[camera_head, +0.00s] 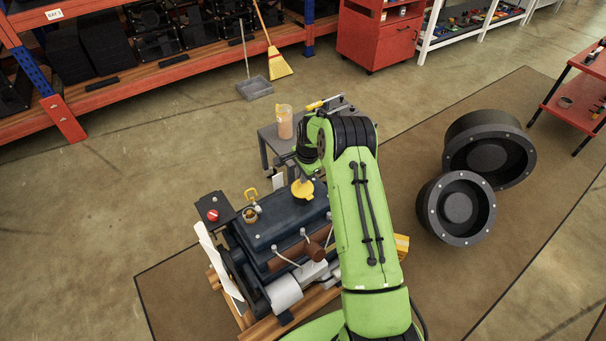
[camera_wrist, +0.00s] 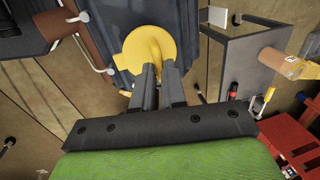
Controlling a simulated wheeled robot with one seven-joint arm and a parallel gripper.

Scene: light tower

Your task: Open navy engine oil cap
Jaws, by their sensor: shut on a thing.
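The navy engine (camera_head: 285,218) rests on a wooden stand, its dark blue top facing up; part of it also shows in the wrist view (camera_wrist: 150,15). A round yellow cap (camera_head: 302,191) is at the engine's far end, below my gripper (camera_head: 303,179). In the wrist view my gripper (camera_wrist: 157,68) is shut on the raised grip of the yellow cap (camera_wrist: 134,52). I cannot tell whether the cap touches the engine or hangs above it. A small brass-coloured ring (camera_head: 249,215) and a yellow loop handle (camera_head: 251,194) are on the engine's left part.
Two black wheel-like parts (camera_head: 459,208) lie on the mat at right. A red button box (camera_head: 212,215) is at the engine's left. Floor at left is clear.

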